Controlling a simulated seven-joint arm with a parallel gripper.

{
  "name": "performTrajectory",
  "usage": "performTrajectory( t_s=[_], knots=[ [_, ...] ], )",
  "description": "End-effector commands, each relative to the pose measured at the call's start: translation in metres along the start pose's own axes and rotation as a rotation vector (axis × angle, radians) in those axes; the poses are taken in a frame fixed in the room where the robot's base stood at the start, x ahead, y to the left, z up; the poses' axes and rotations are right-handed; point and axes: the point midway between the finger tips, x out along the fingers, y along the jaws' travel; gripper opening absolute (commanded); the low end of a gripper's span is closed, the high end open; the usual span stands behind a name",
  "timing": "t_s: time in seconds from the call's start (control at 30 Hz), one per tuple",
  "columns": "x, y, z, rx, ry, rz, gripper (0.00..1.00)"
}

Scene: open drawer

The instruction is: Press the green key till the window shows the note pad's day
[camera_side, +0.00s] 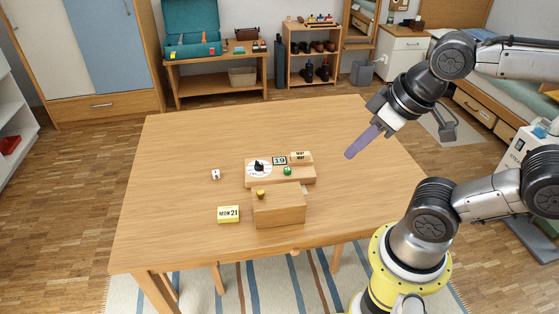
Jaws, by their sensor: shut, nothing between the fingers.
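The green key (287,171) is a small round button on a wooden calendar block (253,182) in the middle of the table. The window (280,160) on the block reads 19. The note pad (228,214) is yellow with a white face reading MON 21 and lies on the table at the front left of the block. My gripper (349,155) is shut and empty, with purple fingers pointing down and left. It is above the table to the right of the block, apart from the green key.
A wooden box (279,209) with a yellowish knob (261,194) stands in front of the block. A white dial (258,169) with a black pointer and a tan label piece (301,157) are on the block. A die (215,174) lies left. The table (170,150) is otherwise clear.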

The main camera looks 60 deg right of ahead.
Motion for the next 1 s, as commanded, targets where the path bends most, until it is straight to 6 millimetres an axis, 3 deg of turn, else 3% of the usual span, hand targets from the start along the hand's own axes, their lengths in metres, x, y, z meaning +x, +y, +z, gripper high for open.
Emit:
performTrajectory(
  t_s=[1.0],
  knots=[
    [-0.0002,0.0005,-0.0064,-0.022,0.029,0.002,0.00]
  ],
)
